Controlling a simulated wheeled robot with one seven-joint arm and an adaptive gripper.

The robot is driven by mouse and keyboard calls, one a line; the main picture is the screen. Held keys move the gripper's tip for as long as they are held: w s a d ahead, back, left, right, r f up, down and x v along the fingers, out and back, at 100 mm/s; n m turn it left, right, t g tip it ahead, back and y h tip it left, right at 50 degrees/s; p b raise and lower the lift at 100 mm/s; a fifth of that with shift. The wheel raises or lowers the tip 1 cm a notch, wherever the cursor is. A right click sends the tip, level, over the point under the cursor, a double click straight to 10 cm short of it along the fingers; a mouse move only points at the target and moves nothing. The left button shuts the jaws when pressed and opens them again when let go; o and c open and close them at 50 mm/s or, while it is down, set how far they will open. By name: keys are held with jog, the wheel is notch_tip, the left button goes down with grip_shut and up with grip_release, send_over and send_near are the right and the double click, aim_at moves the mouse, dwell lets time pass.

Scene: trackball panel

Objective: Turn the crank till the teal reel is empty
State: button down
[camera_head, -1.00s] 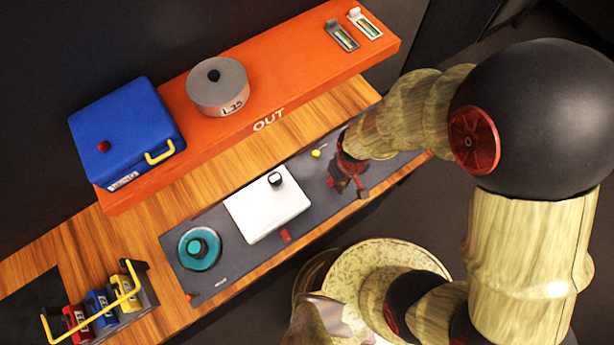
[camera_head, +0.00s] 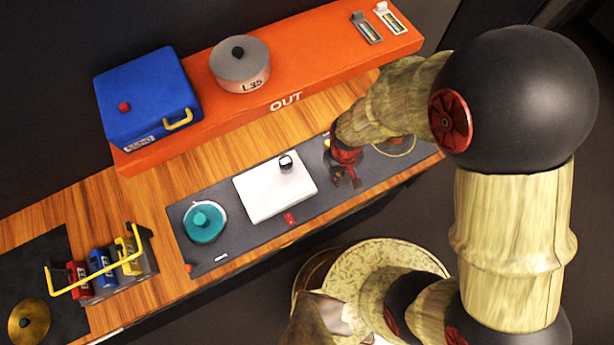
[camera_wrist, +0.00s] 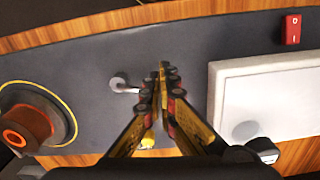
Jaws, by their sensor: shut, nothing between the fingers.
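The teal reel (camera_head: 204,222) sits at the left end of the dark panel in the head view, with a pale ring around it. My gripper (camera_head: 350,182) is over the panel, right of the white box (camera_head: 262,200). In the wrist view my gripper (camera_wrist: 163,80) is shut and empty. Its tips are just right of a small grey peg with a pale arm (camera_wrist: 122,84), possibly the crank; I cannot tell whether they touch. A brown and orange reel (camera_wrist: 28,125) lies at left inside a yellow ring. The teal reel is outside the wrist view.
The white box (camera_wrist: 262,95) has a dark knob (camera_head: 286,163) at its back edge. A red switch (camera_wrist: 292,30) is at the panel's front. An orange shelf (camera_head: 320,75) behind carries a blue case (camera_head: 150,95) and grey pot (camera_head: 240,65). A yellow-handled rack (camera_head: 145,265) stands left.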

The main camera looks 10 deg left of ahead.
jog(key=shift+w+a+r, duration=0.15)
jog(key=shift+w+r, duration=0.05)
jog(key=shift+w, duration=0.85)
jog(key=shift+w+a+r, duration=0.1)
jog(key=shift+w+r, duration=0.1)
jog(key=shift+w, duration=0.9)
jog(key=shift+w+d+f, duration=0.1)
jog(key=shift+w+d, duration=0.15)
jog(key=shift+w, duration=0.3)
notch_tip(320, 180, up, 9)
jog(key=p, duration=0.6)
jog(key=shift+s, duration=0.1)
